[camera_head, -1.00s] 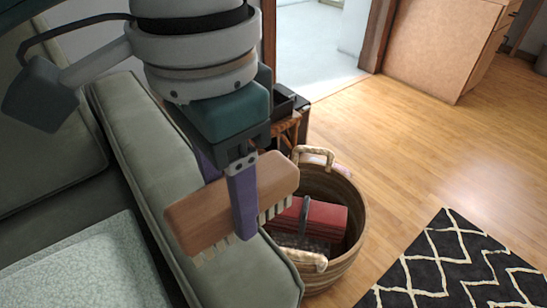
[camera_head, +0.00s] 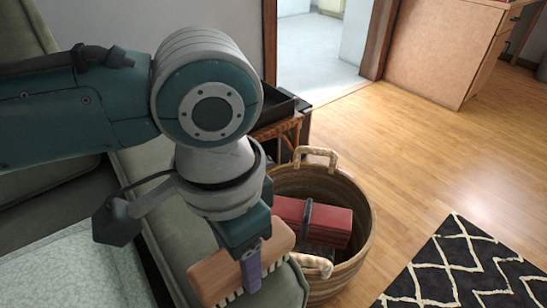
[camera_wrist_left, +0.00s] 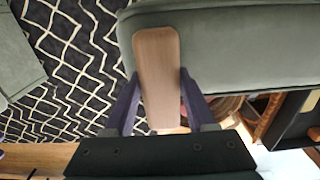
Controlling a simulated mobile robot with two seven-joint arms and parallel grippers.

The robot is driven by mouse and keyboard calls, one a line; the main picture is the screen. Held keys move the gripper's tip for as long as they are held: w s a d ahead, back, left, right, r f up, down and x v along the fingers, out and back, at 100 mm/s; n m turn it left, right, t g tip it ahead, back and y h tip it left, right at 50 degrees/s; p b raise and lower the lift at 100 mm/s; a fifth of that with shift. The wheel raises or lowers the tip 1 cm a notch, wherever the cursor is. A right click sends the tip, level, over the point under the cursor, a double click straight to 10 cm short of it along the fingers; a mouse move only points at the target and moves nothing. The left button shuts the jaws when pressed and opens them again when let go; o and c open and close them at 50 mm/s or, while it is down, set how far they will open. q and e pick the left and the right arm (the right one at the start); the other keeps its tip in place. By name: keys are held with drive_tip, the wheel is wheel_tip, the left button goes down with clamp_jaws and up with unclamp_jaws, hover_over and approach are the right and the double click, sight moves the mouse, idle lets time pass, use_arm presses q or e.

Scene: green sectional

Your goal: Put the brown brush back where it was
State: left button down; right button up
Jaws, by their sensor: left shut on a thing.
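The brown brush (camera_head: 213,277) has a flat wooden back and pale bristles pointing down. My left gripper (camera_head: 251,272) is shut on it, with one purple finger showing across its near side. In the head view the brush appears over the sofa's arm, left of the wicker basket; its height above the cushion is unclear. In the left wrist view the brush (camera_wrist_left: 157,65) lies lengthwise between the two purple fingers of the left gripper (camera_wrist_left: 157,95), in front of the green upholstery. My right gripper is not in view.
The round wicker basket (camera_head: 357,240) stands on the wood floor, with a red boxy item (camera_head: 325,222) inside and two rope handles. A green sofa (camera_head: 180,235) fills the left. A dark tray-topped side table (camera_head: 285,112) stands behind. A black-and-white rug (camera_head: 455,270) lies right; floor between is clear.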

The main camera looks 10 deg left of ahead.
use_arm(q)
drive_tip(key=shift+f, duration=0.1)
drive_tip(key=shift+c, duration=1.1)
unclamp_jaws()
wheel_tip(320, 180, up, 12)
drive_tip(key=p, duration=0.5)
drive_tip(key=s+d+f+h, duration=0.1)
drive_tip(key=s+d+h, duration=0.1)
drive_tip(key=s+d, duration=0.15)
drive_tip(key=s+a+f+n+t+y, duration=0.1)
drive_tip(key=s+a+f+n+t, duration=0.1)
drive_tip(key=s+a+n, duration=0.3)
drive_tip(key=s+a+t, duration=0.1)
drive_tip(key=s+a, duration=0.2)
drive_tip(key=a, duration=0.4)
drive_tip(key=shift+a+n+t+y, duration=0.3)
drive_tip(key=shift+y, duration=0.1)
